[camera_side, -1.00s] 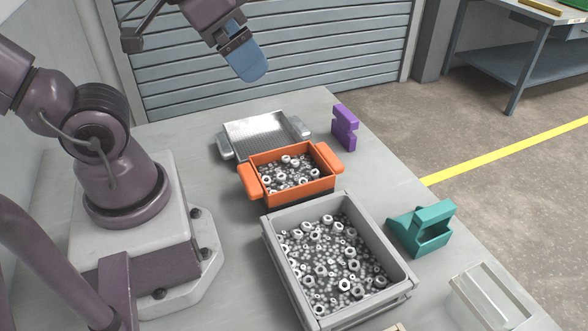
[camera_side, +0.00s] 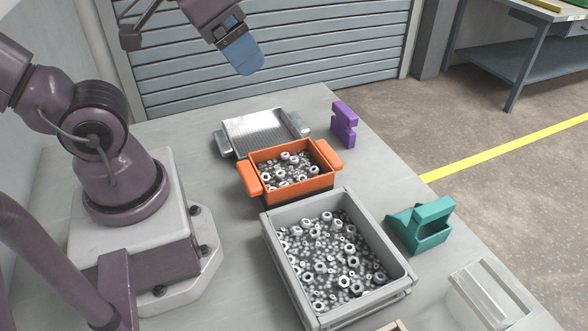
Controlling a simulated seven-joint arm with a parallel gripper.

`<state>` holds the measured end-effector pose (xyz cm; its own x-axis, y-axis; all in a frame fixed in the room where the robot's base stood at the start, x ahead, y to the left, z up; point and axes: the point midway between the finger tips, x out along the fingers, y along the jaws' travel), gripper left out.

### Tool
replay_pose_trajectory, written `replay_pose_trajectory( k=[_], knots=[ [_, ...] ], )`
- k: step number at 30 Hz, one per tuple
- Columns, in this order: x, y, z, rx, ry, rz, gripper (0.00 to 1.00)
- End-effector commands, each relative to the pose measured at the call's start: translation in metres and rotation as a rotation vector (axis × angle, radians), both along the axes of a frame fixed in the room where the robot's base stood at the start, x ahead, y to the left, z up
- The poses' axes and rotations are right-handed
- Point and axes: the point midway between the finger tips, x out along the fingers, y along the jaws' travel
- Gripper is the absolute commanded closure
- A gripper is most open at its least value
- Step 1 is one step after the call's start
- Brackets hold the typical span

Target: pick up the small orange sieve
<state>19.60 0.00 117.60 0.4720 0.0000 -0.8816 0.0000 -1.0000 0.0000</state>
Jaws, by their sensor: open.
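The small orange sieve (camera_side: 292,187) is a rectangular tray with a flat handle at its left end and another at its right end. It holds several metal nuts and smaller bits. It sits in the middle of the table, behind the large grey bin, with something dark under its front edge. My gripper (camera_side: 244,62) is high at the top of the view, above and behind the sieve, well clear of it. Its blue fingers overlap from this side, so the gap between them is hidden. Nothing shows in them.
A large grey bin (camera_side: 292,272) of nuts stands in front of the sieve. A metal tray (camera_side: 228,143) lies just behind it. A purple block (camera_side: 344,124), a teal scoop (camera_side: 421,226) and a clear box (camera_side: 488,296) stand along the right.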

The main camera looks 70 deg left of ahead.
Motion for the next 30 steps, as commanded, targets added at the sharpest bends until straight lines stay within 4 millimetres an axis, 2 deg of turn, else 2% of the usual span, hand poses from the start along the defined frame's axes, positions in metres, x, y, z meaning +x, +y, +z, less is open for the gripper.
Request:
replay_pose_trajectory(
  k=[11, 14, 16, 21, 27, 30],
  knots=[
    [0.000, -0.004, 0.000, 0.000, 0.003, -0.021, 0.31],
    [0.002, -0.013, -0.009, -0.013, 0.048, -0.071, 0.31],
    [0.005, -0.015, -0.022, -0.032, 0.111, -0.100, 0.31],
    [0.029, 0.019, -0.062, 0.142, 0.206, -0.186, 0.31],
    [0.071, 0.062, -0.095, 0.432, 0.169, -0.329, 0.31],
    [0.091, 0.075, -0.107, 0.569, 0.126, -0.450, 0.31]
  ],
)
